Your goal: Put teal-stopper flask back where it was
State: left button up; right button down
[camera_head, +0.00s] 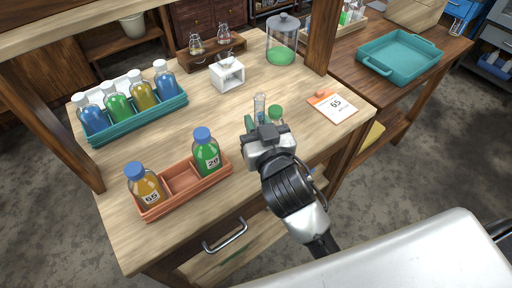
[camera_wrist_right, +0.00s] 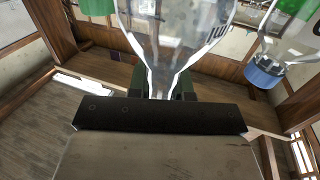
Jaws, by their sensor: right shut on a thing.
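My right gripper (camera_head: 262,126) is over the table, right of the orange tray, shut on a clear glass flask (camera_head: 259,103). In the right wrist view the flask (camera_wrist_right: 170,35) narrows to a neck between my fingers (camera_wrist_right: 162,82), with dark marks on its glass. I take it for the teal-stopper flask; its stopper cannot be made out. Two small flasks (camera_head: 196,46) (camera_head: 224,36) are in a dark wooden rack (camera_head: 208,53) at the back. A white block stand (camera_head: 228,77) is in front, with a glass piece in its top. My left gripper is not in view.
An orange tray (camera_head: 183,181) holds an amber bottle (camera_head: 146,187) and a green bottle (camera_head: 206,155), with an empty middle. A teal crate (camera_head: 140,123) holds several bottles. A glass jar (camera_head: 282,45) and a card (camera_head: 332,106) are to the right. A wooden post (camera_head: 321,38) stands behind.

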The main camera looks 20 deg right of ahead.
jog(key=shift+f+b, duration=0.55)
jog(key=shift+f, duration=2.5)
jog(key=shift+f, duration=0.15)
jog(key=c, duration=1)
grip_release()
jog(key=shift+c, duration=0.2)
